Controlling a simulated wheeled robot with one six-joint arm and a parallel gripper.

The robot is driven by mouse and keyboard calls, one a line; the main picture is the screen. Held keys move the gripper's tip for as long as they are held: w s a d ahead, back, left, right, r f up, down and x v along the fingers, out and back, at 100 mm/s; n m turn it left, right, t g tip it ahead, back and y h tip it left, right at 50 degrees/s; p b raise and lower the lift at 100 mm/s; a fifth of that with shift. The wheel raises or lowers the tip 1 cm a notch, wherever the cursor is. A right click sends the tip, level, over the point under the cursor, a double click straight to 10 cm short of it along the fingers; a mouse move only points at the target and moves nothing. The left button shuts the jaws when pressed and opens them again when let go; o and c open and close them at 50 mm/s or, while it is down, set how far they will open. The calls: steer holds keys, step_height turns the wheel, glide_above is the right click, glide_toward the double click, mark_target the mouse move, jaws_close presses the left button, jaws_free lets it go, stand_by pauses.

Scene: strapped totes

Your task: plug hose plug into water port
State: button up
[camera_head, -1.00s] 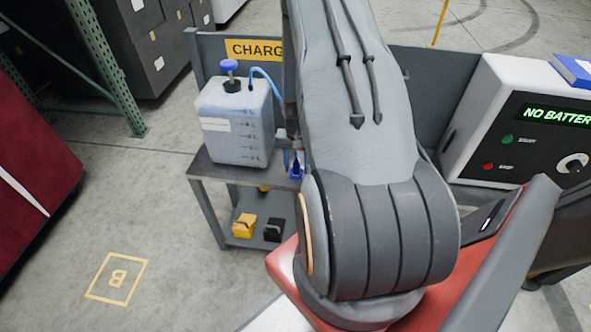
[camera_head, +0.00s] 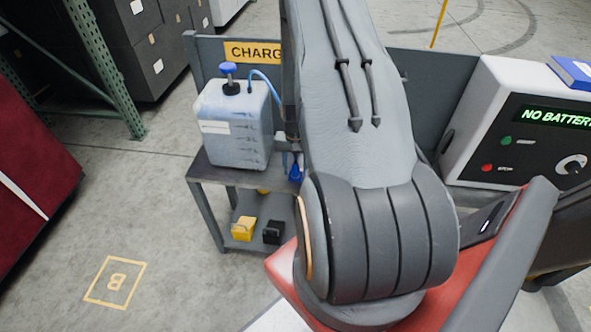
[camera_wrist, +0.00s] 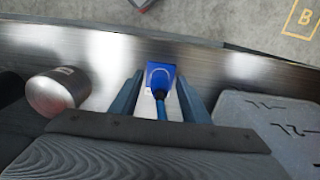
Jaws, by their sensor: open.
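A blue hose plug (camera_wrist: 160,78) with a blue hose (camera_wrist: 162,108) running from it shows in the wrist view, at the metal bench top. My gripper (camera_wrist: 160,92) is open, with one finger on each side of the plug and hose. I see gaps beside the hose, but cannot tell whether a finger touches the plug. In the head view, a small blue part (camera_head: 296,172) at the bench's right side looks like the plug, partly hidden by my arm. I cannot make out a water port in either view.
A translucent water jug (camera_head: 235,130) with a blue cap stands on the bench (camera_head: 205,168), beside the right finger in the wrist view. A silver cylinder (camera_wrist: 58,92) stands to the left there. A charger box (camera_head: 500,145) reading "NO BATTER" is at the right.

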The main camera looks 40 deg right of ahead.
jaws_close()
steer(key=shift+r, duration=0.1)
steer(key=shift+r+p, duration=1.8)
steer(key=shift+r, duration=1.15)
